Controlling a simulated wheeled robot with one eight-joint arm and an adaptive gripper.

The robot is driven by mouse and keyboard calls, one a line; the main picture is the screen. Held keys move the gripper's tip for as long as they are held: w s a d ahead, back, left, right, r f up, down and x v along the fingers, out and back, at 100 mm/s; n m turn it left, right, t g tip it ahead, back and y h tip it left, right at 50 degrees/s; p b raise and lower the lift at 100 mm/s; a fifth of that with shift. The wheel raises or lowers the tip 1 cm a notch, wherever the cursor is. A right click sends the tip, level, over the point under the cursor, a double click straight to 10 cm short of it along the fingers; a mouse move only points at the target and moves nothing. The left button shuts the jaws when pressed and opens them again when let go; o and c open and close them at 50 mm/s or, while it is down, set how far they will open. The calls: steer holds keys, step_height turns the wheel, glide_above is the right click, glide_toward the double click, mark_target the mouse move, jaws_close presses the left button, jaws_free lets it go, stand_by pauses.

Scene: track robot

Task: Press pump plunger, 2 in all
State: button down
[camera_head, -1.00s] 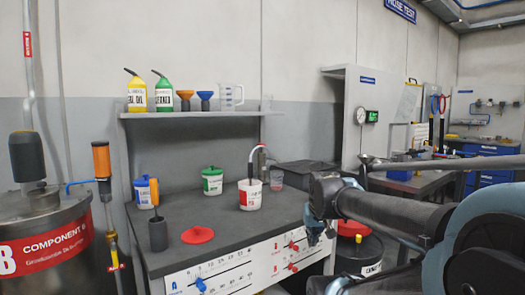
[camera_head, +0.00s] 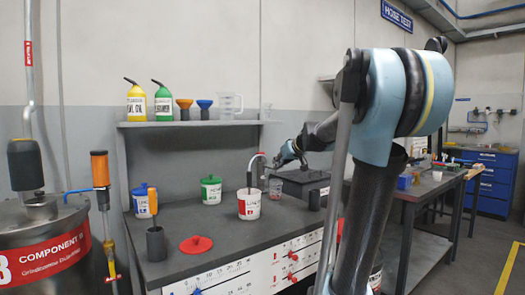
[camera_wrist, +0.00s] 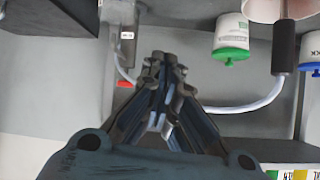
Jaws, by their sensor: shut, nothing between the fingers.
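A small pump stands at the back of the grey bench, with a red piece on top (camera_head: 258,155). A pale hose links it to a dark cylinder (camera_head: 249,180) in a white bucket (camera_head: 249,208). In the wrist view, which looks upside down, the hose (camera_wrist: 240,108) runs from the dark cylinder (camera_wrist: 285,50) to the pump body (camera_wrist: 128,50), with a red piece (camera_wrist: 125,84) near its end. I cannot tell which part is the plunger. My gripper (camera_head: 280,162) is right of the pump, apart from it. Its fingers (camera_wrist: 163,62) are shut and empty.
A shelf (camera_head: 190,124) with bottles overhangs the back. A dark box (camera_head: 300,183) is at right.

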steer(key=w+r+n+t+y, duration=0.1)
steer(key=w+r, duration=0.4)
steer(key=w, duration=0.3)
steer(key=w+r+t+y, duration=0.1)
steer(key=w+r, duration=0.4)
steer(key=w, duration=0.3)
steer(key=shift+a+r+n+t, duration=0.25)
steer(key=shift+r+n+t, duration=0.15)
steer(key=shift+w, duration=0.15)
glide_above(263, 153)
step_height(263, 153, down, 2)
step_height(263, 153, down, 3)
steer(key=shift+a+f, duration=0.15)
steer(key=shift+f, duration=0.6)
steer(key=shift+f, duration=1.55)
